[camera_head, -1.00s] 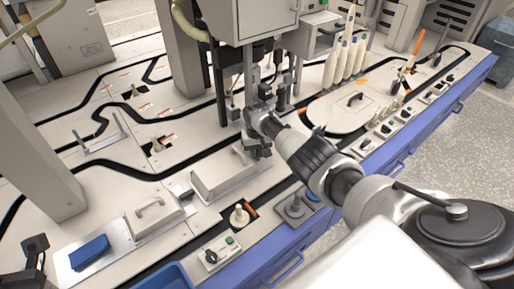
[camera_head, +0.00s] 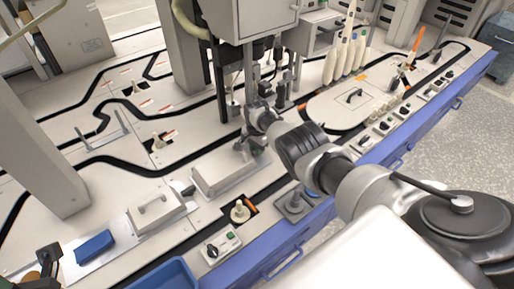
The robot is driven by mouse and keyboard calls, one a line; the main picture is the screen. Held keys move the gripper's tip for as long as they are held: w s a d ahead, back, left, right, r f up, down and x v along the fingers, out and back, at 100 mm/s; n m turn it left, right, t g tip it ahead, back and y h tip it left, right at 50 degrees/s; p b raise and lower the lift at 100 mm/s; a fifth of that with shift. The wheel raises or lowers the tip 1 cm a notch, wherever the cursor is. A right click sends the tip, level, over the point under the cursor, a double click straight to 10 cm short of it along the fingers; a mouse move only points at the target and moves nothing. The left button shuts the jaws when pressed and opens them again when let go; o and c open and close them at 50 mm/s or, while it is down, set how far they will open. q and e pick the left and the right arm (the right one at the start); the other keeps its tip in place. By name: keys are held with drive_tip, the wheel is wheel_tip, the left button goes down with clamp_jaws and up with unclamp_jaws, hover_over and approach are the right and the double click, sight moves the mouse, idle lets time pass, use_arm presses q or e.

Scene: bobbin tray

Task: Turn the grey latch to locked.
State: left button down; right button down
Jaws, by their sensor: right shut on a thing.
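My right arm comes in from the right, and its gripper (camera_head: 247,147) is lowered at the back right end of a long pale cover box (camera_head: 222,178) on the bench. The jaws are shut on a small grey part, which I take to be the grey latch; fingers and wrist hide most of it. I cannot read its turned position. A dark piece (camera_head: 47,256) at the lower left edge may be my left gripper; its jaws cannot be made out.
A handled pale cover (camera_head: 156,209) and a blue block (camera_head: 95,246) lie to the left. A machine head (camera_head: 262,25) hangs close behind the gripper.

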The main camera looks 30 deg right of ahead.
drive_tip(key=shift+m, duration=1.1)
drive_tip(key=c, duration=1.1)
unclamp_jaws()
